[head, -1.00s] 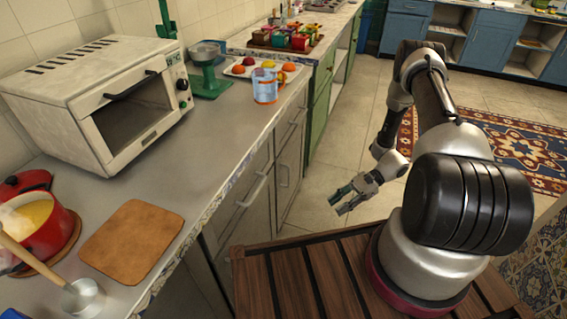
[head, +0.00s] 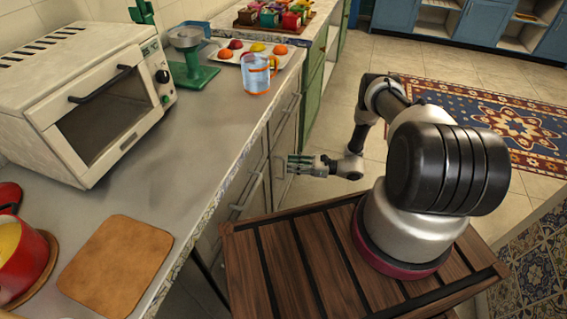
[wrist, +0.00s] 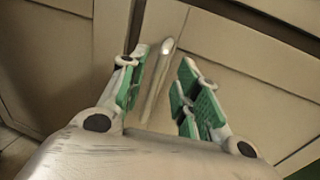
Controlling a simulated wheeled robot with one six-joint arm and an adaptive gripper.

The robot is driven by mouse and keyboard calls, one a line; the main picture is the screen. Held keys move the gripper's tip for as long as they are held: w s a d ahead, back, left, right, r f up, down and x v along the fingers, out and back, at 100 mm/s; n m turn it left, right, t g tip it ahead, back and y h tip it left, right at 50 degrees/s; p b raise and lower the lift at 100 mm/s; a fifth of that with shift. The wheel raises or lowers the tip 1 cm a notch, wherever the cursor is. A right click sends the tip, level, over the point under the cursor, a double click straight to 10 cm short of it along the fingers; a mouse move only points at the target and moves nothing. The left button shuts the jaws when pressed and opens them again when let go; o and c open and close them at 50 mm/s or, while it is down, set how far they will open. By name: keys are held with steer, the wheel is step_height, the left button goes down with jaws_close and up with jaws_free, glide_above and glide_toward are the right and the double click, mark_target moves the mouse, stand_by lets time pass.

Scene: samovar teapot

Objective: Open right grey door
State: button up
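My gripper (head: 289,165) is level with the door front in the head view and hides part of the handle area. In the wrist view my gripper (wrist: 163,80) is open, with green-padded fingers on either side of the handle. I cannot tell whether a finger touches it.
The counter (head: 205,140) runs above the grey cabinets, with an oven (head: 90,90), a glass mug (head: 256,75), a green scale (head: 190,65) and a cutting board (head: 116,265). Another long handle (head: 250,192) juts out nearer me. Tiled floor (head: 335,140) lies free to the right.

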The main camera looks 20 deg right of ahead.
steer(key=shift+x, duration=1.95)
jaws_close()
